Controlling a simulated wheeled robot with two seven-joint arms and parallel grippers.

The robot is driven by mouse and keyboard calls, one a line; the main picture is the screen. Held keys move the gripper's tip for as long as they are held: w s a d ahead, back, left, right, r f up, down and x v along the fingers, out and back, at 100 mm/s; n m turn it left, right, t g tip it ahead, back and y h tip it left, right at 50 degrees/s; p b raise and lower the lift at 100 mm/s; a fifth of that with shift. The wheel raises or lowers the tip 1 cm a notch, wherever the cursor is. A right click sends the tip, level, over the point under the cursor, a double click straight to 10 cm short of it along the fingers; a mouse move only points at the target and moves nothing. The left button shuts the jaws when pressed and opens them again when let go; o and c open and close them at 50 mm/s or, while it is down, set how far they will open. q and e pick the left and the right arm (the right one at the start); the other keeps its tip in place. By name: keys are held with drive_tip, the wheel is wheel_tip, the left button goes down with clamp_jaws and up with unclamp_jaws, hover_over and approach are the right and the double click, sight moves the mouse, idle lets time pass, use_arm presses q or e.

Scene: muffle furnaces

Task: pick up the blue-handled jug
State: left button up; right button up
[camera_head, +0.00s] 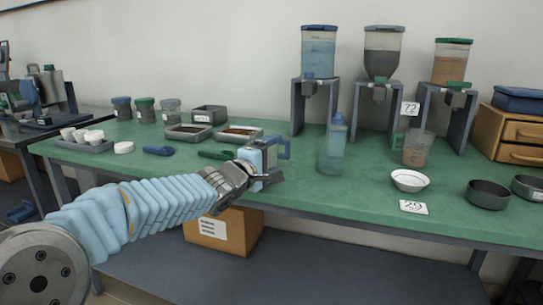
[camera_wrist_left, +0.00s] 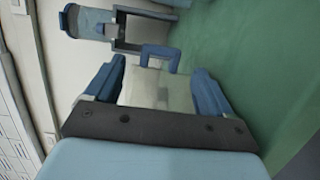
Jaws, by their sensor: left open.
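The blue-handled jug (camera_head: 284,149) stands on the green bench near its front edge, partly hidden by my left gripper (camera_head: 266,168). In the left wrist view, the jug's clear body (camera_wrist_left: 158,88) lies between the two blue fingers of the left gripper (camera_wrist_left: 159,72). Its blue handle (camera_wrist_left: 158,52) points away from the palm. The left gripper is open around the jug; whether a finger touches it I cannot tell. My right gripper is in neither view.
A clear blue-capped bottle (camera_head: 331,150) stands right of the jug. A green-handled jug (camera_head: 416,150) and a white bowl (camera_head: 410,180) are farther right. Grey trays (camera_head: 188,132) and a green-handled tool (camera_head: 216,154) lie behind and left. Hoppers on stands (camera_head: 318,100) line the back.

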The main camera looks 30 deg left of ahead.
sight(284, 155)
use_arm(q)
drive_tip(key=w, duration=0.6)
drive_tip(key=shift+b, duration=0.3)
drive_tip(key=c, duration=1)
